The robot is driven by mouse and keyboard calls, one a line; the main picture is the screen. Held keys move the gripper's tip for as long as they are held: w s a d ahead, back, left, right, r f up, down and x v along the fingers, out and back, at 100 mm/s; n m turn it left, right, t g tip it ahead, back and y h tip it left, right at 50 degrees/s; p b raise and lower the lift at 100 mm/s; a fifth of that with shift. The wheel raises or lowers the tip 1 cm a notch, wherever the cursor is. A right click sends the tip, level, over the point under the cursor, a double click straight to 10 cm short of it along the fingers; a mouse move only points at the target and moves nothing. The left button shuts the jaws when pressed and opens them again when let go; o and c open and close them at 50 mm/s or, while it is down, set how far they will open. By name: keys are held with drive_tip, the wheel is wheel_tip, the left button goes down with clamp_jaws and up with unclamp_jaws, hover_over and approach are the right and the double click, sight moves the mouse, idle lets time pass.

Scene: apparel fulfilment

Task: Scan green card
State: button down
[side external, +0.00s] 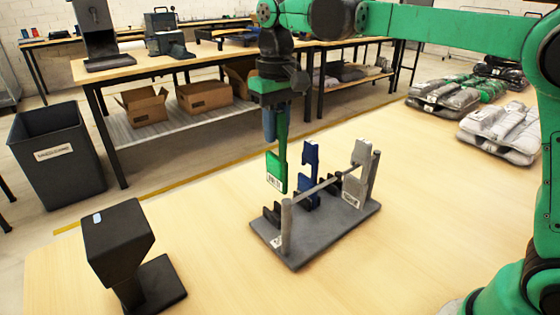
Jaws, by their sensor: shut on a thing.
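My gripper (275,122) is shut on the green card (279,168), which hangs upright below it with a white barcode label on its lower part. The card is above the left end of the grey card rack (302,252); whether it is clear of the rack's black slot there is hard to tell. A blue card (308,175) stands in the middle of the rack and a white-grey card (356,175) at its right end. The black scanner (120,245) stands on the table at the lower left, apart from the card, with a small light-blue patch on top.
A rail on posts (318,190) runs along the front of the rack. Folded garment packs (505,130) lie at the right back. A dark bin (60,155) and a workbench with cardboard boxes (143,107) stand beyond the table. The table between scanner and rack is clear.

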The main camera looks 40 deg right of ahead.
drive_tip(key=shift+a+r, duration=0.15)
drive_tip(key=shift+r, duration=0.25)
drive_tip(key=w+a+f, duration=0.1)
drive_tip(key=a+f, duration=0.5)
drive_tip(key=a, duration=0.4)
drive_tip(key=shift+a, duration=0.1)
drive_tip(key=d+r, duration=0.4)
drive_tip(key=r, duration=0.1)
drive_tip(key=shift+d+r, duration=0.15)
drive_tip(key=shift+r, duration=0.15)
